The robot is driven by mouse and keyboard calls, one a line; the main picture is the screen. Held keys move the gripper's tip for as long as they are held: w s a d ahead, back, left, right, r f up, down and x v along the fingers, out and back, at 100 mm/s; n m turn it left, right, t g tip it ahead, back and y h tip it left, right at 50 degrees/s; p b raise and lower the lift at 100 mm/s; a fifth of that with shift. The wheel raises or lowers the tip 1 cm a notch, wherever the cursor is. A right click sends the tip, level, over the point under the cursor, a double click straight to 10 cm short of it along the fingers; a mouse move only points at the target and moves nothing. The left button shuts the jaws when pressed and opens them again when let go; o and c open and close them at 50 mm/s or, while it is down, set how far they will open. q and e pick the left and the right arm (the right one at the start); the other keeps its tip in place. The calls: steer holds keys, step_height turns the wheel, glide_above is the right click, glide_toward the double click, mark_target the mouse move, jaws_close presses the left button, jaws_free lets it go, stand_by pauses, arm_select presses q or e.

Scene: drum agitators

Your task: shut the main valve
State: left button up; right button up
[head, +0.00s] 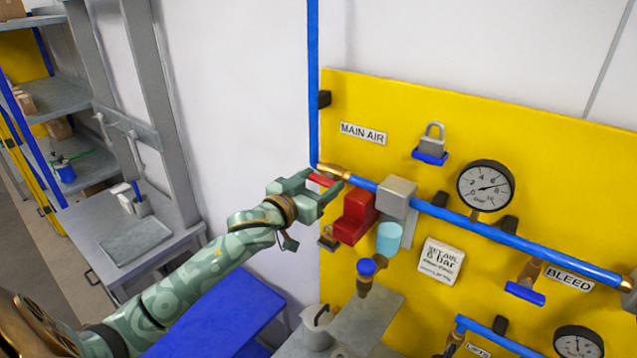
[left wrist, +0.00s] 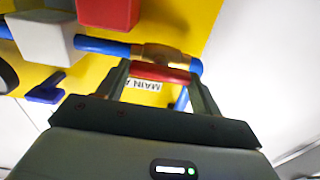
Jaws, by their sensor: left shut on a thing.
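The main valve is a brass body (head: 333,171) on the blue pipe, below the MAIN AIR label (head: 363,133) on the yellow board. Its red handle (head: 320,180) lies roughly along the pipe, in front of the brass body. My left gripper (head: 325,189) is shut on the red handle. In the left wrist view the handle (left wrist: 160,72) spans between the two fingers, with the brass body (left wrist: 163,54) just behind it. The fingers hide part of the handle. My right gripper is not in view.
A padlock (head: 434,140) on a blue holder and a pressure gauge (head: 485,186) are farther right. A grey shelf (head: 365,318) juts out below.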

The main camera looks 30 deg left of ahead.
arm_select(q)
steer(key=m, duration=0.4)
steer(key=shift+d, duration=0.1)
steer(key=m, duration=0.9)
steer(key=shift+d+f, duration=0.1)
steer(key=shift+f, duration=0.05)
steer(key=shift+f+m, duration=0.1)
steer(key=shift+m, duration=2.2)
steer(key=o, duration=1)
